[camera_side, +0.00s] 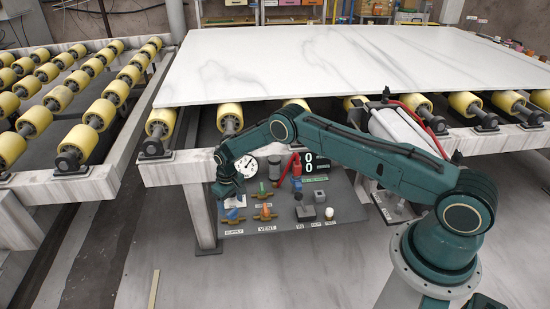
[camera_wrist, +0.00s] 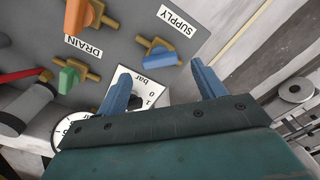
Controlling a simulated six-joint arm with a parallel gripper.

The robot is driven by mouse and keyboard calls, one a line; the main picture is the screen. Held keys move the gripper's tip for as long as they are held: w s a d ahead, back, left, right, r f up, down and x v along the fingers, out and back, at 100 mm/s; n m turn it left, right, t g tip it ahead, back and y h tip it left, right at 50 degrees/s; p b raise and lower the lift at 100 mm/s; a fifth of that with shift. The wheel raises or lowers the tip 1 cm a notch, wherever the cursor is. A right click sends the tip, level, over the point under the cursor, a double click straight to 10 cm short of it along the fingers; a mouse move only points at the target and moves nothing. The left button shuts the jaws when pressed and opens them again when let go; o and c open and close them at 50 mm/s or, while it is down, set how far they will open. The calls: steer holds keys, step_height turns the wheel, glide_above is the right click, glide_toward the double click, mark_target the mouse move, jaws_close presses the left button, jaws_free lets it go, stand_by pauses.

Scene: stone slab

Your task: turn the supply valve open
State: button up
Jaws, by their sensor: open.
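The supply valve (camera_wrist: 160,53) has a blue handle on a brass body, beside its SUPPLY label (camera_wrist: 177,20). In the side view the supply valve (camera_side: 233,216) sits at the lower left of the grey panel. My gripper (camera_wrist: 163,85) is open and empty, its two blue fingers apart. The valve appears beyond the fingertips and between them, slightly left of centre, with no contact visible. In the side view my gripper (camera_side: 227,191) hangs above the valve, near the panel's left edge. I cannot tell how far the handle is turned.
The green-handled drain valve (camera_wrist: 67,78) and an orange-handled valve (camera_wrist: 77,15) are close by. A round gauge (camera_side: 246,166) stands behind my gripper. A table leg (camera_side: 201,217) is at the left.

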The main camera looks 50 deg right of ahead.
mark_target(232, 211)
steer(key=shift+f, duration=1.9)
steer(key=c, duration=1)
steer(key=shift+m, duration=0.5)
steer(key=m, duration=0.8)
